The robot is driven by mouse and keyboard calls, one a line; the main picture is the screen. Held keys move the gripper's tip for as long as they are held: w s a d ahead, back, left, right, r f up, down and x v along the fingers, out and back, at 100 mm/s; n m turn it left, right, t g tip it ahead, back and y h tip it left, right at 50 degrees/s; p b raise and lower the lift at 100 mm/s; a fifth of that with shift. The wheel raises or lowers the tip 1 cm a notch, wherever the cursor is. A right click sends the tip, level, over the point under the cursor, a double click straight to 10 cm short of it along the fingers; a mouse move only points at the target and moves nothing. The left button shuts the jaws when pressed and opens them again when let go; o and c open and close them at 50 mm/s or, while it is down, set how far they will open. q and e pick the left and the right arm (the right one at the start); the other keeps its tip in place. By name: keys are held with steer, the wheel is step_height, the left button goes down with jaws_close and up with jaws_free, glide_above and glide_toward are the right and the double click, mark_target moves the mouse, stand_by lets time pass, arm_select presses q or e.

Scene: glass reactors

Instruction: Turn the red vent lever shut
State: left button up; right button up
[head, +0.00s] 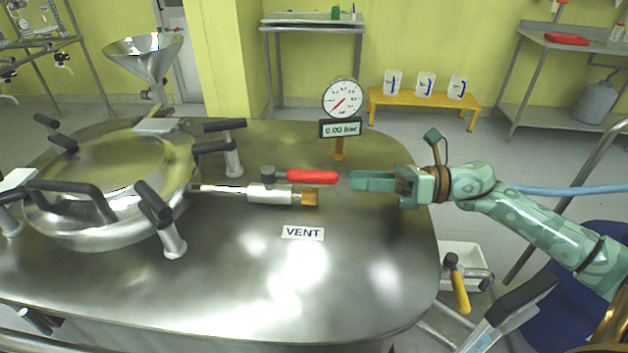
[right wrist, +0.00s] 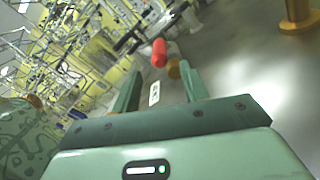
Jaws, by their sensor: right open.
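The red vent lever (head: 312,176) sits on a steel valve (head: 266,192) at the end of a pipe on the reactor top. Its red handle points right, roughly along the pipe, above a brass outlet (head: 308,198). My right gripper (head: 352,181) is open and empty, with its fingertips just right of the handle's tip and apart from it. In the right wrist view the red lever (right wrist: 159,52) lies beyond the open fingers (right wrist: 163,92), roughly between them. My left gripper is not in view.
A gauge (head: 342,98) with a display (head: 340,128) reading 0.00 bar stands behind the lever. A VENT label (head: 303,233) lies in front. The round hatch (head: 110,185) with black-handled clamps is at left. The steel top (head: 340,270) in front is clear.

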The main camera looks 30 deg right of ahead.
mark_target(318, 180)
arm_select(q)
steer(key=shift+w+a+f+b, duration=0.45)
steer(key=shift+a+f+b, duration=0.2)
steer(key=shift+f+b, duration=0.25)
arm_select(e)
steer(key=x, duration=0.8)
steer(key=shift+w+a, duration=0.2)
steer(key=shift+a, duration=0.1)
